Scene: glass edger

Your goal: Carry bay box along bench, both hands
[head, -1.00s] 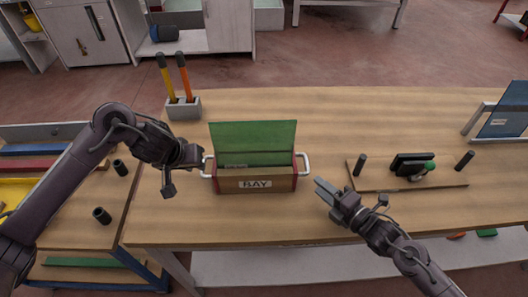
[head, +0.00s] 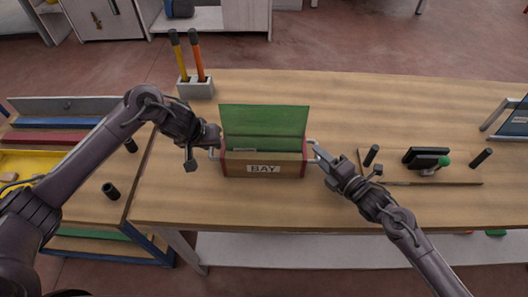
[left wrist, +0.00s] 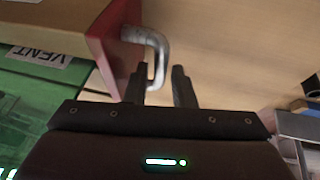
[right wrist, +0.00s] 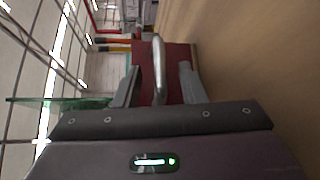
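The bay box (head: 262,168) stands upright on the wooden bench, with a "BAY" label on its front, red ends and a raised green panel (head: 265,120) at the back. My left gripper (head: 214,138) is at its left handle. In the left wrist view the open fingers (left wrist: 160,88) have the end of the metal handle (left wrist: 158,50) between them. My right gripper (head: 320,152) is at the right handle (head: 312,145). In the right wrist view its open fingers (right wrist: 157,88) stand either side of the handle (right wrist: 158,65). Neither gripper is closed on a handle.
A grey holder (head: 196,88) with a yellow and an orange tool stands behind the box to the left. A board (head: 420,178) with black posts and a dark device lies to the right. A blue panel stand (head: 512,122) is at the far right. Bench is clear behind the box.

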